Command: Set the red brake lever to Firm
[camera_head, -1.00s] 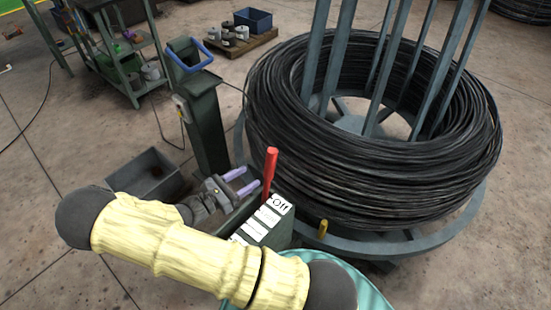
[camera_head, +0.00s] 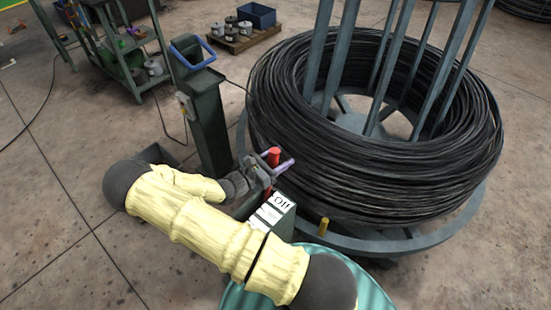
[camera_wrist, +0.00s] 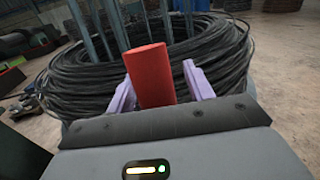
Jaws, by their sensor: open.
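The red brake lever (camera_head: 273,156) stands upright at the far end of its grey-green box (camera_head: 270,226), beside the white "Off" label (camera_head: 282,202). More white labels lie nearer along the box, partly hidden by my arm; I cannot read them. My gripper (camera_head: 277,163) is at the lever's upper part with its purple fingers open. In the wrist view the lever (camera_wrist: 150,75) rises between the two fingers (camera_wrist: 158,90), nearer the left one. I cannot tell whether a finger touches it.
A drum with a large coil of black wire (camera_head: 300,140) stands just behind and right of the lever. A yellow peg (camera_head: 323,227) is on its rim. A green post with a blue handle (camera_head: 205,115) stands to the left. Open floor lies at far left.

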